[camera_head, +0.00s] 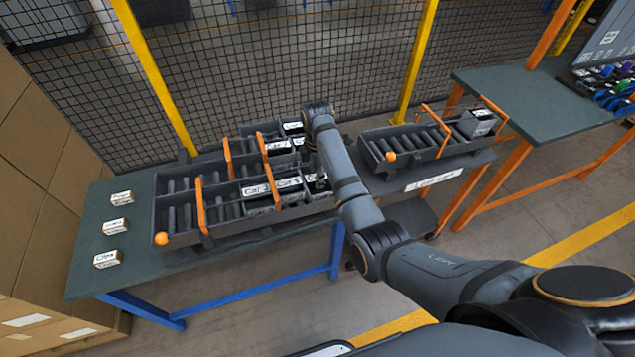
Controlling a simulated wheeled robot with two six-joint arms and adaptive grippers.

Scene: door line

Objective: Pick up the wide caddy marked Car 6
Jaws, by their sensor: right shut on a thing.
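Two rows of dark slotted caddy (215,232) with orange handles lie on the left table. The front row has an orange ball at its left corner and white labels, one reading like "Car 3". A similar slotted caddy (415,157) with orange handles and an orange ball stands on a stand to the right. I cannot read "Car 6" on any label. My right gripper (320,181) is down at the right end of the front row, mostly hidden by my arm. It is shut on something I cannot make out. My left gripper is not in view.
Small labelled boxes (116,226) stand on the left end of the green-topped table (140,262). Cartons (40,190) stack at far left. A mesh fence (290,65) with yellow posts runs behind. Another table (530,105) stands at the right.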

